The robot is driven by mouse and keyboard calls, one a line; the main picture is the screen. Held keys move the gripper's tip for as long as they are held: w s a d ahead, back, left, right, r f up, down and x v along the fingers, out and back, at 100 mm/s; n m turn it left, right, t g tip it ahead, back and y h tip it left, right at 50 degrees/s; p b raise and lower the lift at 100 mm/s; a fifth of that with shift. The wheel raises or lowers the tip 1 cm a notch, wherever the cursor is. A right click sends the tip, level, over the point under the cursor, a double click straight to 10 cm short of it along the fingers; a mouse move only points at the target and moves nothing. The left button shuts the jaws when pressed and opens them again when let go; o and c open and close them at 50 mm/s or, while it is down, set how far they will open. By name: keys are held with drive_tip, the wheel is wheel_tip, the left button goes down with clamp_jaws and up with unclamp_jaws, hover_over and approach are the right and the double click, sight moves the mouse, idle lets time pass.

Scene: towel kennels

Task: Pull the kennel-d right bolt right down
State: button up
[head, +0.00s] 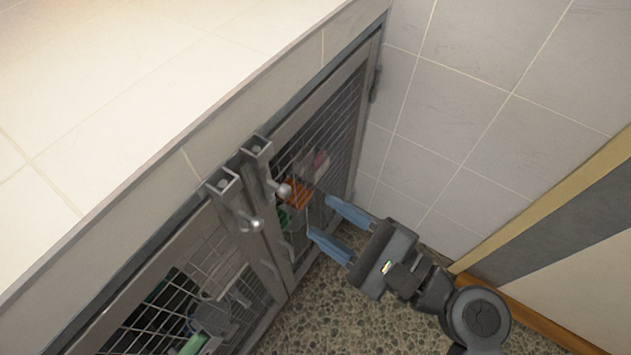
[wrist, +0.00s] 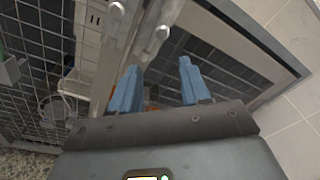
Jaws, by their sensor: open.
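Two metal slide bolts stand side by side where the two mesh kennel doors meet. The right bolt (head: 259,158) has a round knob (head: 283,190) sticking out; it also shows in the wrist view (wrist: 161,33), above the gap between my fingers. The left bolt (head: 228,192) has a similar knob and shows in the wrist view (wrist: 117,10). No label for kennel d is readable. My gripper (head: 321,216) is open and empty, its blue fingers pointing at the doors, below and right of the right knob. The fingers (wrist: 158,70) appear apart from both bolts.
The right mesh door (head: 340,115) is closed, with orange and green items behind it. The left mesh door (head: 185,290) also has items behind it. A tiled wall (head: 455,110) stands close on the right. A pale tiled top (head: 130,80) lies above the doors.

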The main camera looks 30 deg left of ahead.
sight(288, 194)
drive_tip(key=a+r, duration=0.1)
drive_tip(key=a+r+g+y, duration=0.1)
drive_tip(key=a, duration=0.7)
drive_tip(key=shift+w+a, duration=0.2)
drive_tip(key=shift+a, duration=0.15)
drive_tip(key=shift+f, duration=0.1)
clamp_jaws()
